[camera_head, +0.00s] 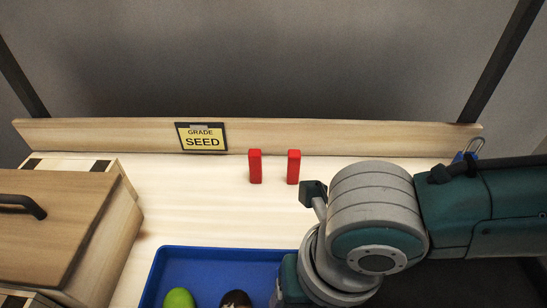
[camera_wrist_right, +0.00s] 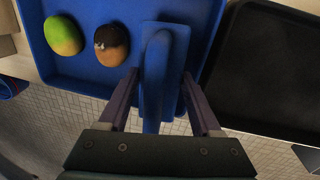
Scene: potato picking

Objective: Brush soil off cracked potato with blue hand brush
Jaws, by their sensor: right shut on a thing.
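A blue hand brush (camera_wrist_right: 157,50) is between the fingers of my right gripper (camera_wrist_right: 159,80), which is shut on it over the blue tray (camera_wrist_right: 88,76). The brush's bristles cannot be made out. Left of the brush in the wrist view lies a tan potato (camera_wrist_right: 114,56) with a dark soil patch over its top and small pale marks, perhaps the crack. The brush is beside it, with a gap in this view. In the head view only the dark top of this potato (camera_head: 236,299) shows at the bottom edge. My right arm hides the right gripper there. My left gripper is not in view.
A green-and-orange potato (camera_wrist_right: 64,35) lies left of the soiled one. A black tray (camera_wrist_right: 270,75) stands right of the blue tray. Two red blocks (camera_head: 255,166) (camera_head: 293,167) and a SEED sign (camera_head: 201,136) are at the back. A lidded wooden box (camera_head: 60,225) stands left.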

